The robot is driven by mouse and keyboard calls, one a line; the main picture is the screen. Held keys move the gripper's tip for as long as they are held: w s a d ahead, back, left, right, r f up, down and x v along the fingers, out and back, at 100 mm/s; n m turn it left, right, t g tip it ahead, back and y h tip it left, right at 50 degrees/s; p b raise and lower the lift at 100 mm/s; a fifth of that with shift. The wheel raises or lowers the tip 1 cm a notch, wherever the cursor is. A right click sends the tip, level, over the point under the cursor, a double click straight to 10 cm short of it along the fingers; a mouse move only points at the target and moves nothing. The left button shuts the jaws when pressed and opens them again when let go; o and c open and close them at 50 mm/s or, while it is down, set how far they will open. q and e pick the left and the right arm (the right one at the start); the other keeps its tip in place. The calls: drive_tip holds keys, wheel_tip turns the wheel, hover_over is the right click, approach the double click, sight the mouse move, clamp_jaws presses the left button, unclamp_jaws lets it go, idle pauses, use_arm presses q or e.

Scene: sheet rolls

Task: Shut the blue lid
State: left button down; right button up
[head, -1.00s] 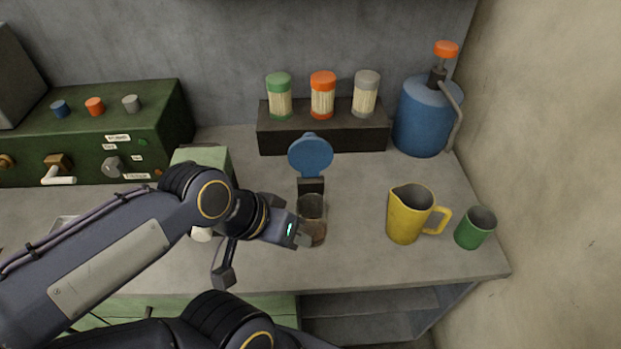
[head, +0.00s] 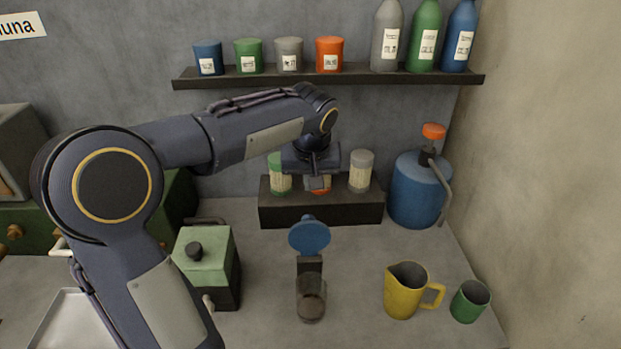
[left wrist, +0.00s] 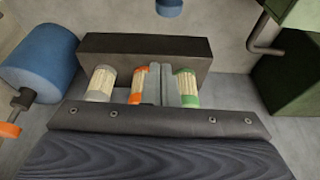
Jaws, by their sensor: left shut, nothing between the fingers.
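The blue lid (head: 309,237) stands open and upright on a dark hinge block (head: 309,265), behind a small clear jar (head: 311,300) with brownish contents. The lid also shows, cut off, at the top of the left wrist view (left wrist: 169,7). My left gripper (head: 318,182) is shut and empty, up behind the lid and before the orange-topped roll container (head: 319,187), partly hiding it. It is apart from the lid. Its closed fingers also show in the left wrist view (left wrist: 160,78). My right gripper is not in view.
A dark rack (head: 330,208) holds the capped containers at the back. A blue pump canister (head: 418,190), yellow jug (head: 403,289) and green cup (head: 469,302) stand right. A green box (head: 205,262) is left of the lid. A loaded shelf (head: 330,79) hangs above.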

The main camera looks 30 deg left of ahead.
sight(309, 235)
use_arm(q)
wheel_tip(309, 235, down, 6)
drive_tip(key=s+d+p, duration=0.1)
drive_tip(key=shift+s, duration=0.35)
drive_tip(key=shift+d+r, duration=0.1)
